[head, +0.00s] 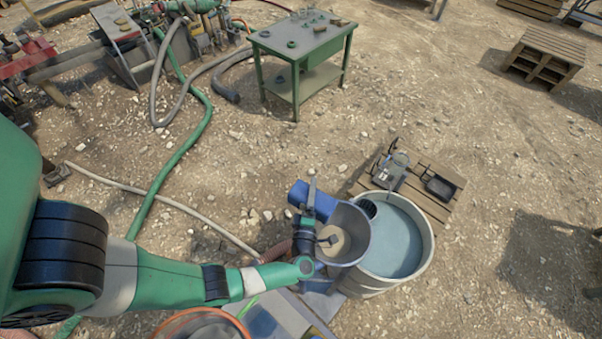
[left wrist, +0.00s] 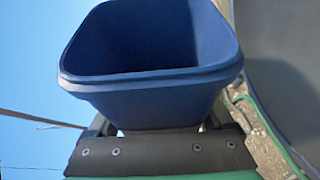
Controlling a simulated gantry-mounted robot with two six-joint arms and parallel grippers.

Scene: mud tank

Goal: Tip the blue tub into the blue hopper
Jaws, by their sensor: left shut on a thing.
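The blue tub (head: 325,203) is held in my left gripper (head: 311,197) beside and partly over the left rim of the hopper, and it looks tilted. In the left wrist view the tub (left wrist: 150,88) fills the middle, its open mouth showing; the inside I can see is dark and bare. My left gripper is shut on the tub. The hopper (head: 362,232) looks blue-grey and has pale tan material in its bottom; part of its left side is hidden by the tub and gripper. A grey curved surface, likely the hopper (left wrist: 280,60), shows at right. My right gripper is not in view.
A round pale tank (head: 428,262) of grey-blue liquid stands right against the hopper. A pallet (head: 425,203) with a small machine and black tray lies behind it. A green table (head: 300,40) and hoses (head: 190,160) are farther back. Open gravel lies right.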

